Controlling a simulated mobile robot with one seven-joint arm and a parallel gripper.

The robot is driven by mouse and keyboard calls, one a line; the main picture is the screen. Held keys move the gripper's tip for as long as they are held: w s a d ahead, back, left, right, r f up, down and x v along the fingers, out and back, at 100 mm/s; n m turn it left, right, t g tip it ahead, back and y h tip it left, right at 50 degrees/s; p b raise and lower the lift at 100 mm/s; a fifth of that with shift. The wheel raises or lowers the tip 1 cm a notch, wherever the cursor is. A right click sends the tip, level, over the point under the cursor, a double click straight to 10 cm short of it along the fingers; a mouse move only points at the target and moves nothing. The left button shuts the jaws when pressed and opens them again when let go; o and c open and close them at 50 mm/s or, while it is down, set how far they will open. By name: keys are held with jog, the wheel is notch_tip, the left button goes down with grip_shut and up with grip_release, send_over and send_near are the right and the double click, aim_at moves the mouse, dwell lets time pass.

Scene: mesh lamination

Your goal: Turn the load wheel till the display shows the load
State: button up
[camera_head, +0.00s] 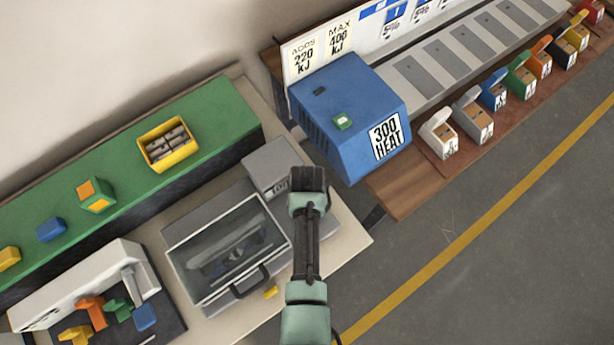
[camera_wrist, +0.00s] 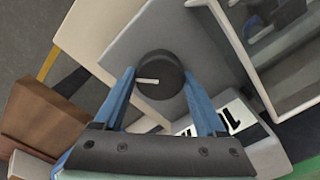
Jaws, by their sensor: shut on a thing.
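The load wheel (camera_wrist: 158,84) is a round black knob with a white pointer line, on a grey panel in the wrist view. My gripper (camera_wrist: 160,75) has its two blue fingers on either side of the wheel, shut on it. The pointer line lies roughly level, towards the left of the wheel. The display (camera_wrist: 228,121) is a white plate with black digits, partly hidden by a finger and upside down; its full reading is unclear. In the head view the display (camera_head: 279,187) is small and partly covered by my arm, and the wheel is hidden.
A grey machine with a clear-lidded chamber (camera_head: 228,246) stands beside the wheel panel. A blue box (camera_head: 345,105) labelled "300 HEAT" stands behind. Signs (camera_head: 320,48) read "ADDS 220 KJ" and "MAX 400 KJ". A green shelf (camera_head: 216,120) holds a yellow bin (camera_head: 167,161).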

jog(key=shift+w+m, duration=0.1)
jog(key=shift+m, duration=1)
jog(key=o, duration=1.3)
notch_tip(320, 180, up, 13)
